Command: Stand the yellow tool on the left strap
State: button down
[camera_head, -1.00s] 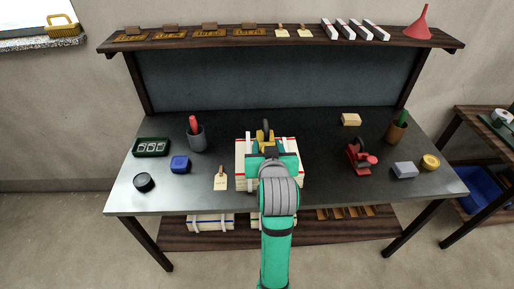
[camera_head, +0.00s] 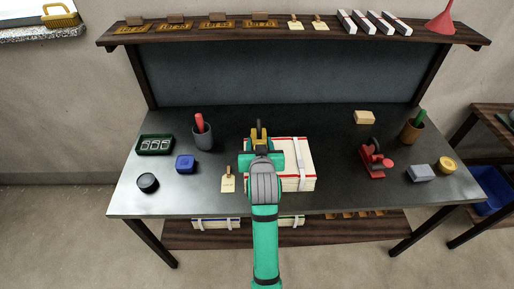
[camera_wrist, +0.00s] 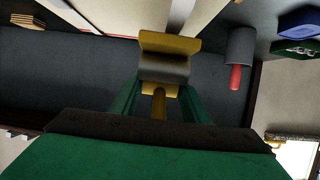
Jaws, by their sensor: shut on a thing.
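The yellow tool (camera_head: 259,134) is held in my gripper (camera_head: 260,148), above the left part of the cream strapped box. In the wrist view my gripper (camera_wrist: 158,100) is shut on the tool's narrow shaft, and its broad yellow head (camera_wrist: 170,48) points toward the box. The cream box (camera_head: 281,183) has red edges and lies on the table. Its right white strap (camera_head: 299,160) is in plain sight; my arm hides the left strap in the head view. In the wrist view a pale strap (camera_wrist: 181,14) shows just beyond the tool's head. I cannot tell whether they touch.
A grey cup (camera_head: 204,139) with a red handle, a blue block (camera_head: 185,164) and a paper tag (camera_head: 228,182) are left of the box. A red device (camera_head: 375,162) stands on the right. The dark table (camera_head: 335,140) is clear between box and red device.

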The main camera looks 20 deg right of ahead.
jog(key=shift+w+f, duration=0.2)
jog(key=shift+f, duration=0.7)
jog(key=shift+w+f, duration=0.2)
jog(key=shift+f, duration=0.7)
jog(key=shift+f, duration=0.1)
jog(key=c, duration=1)
grip_release()
jog(key=shift+f, duration=0.15)
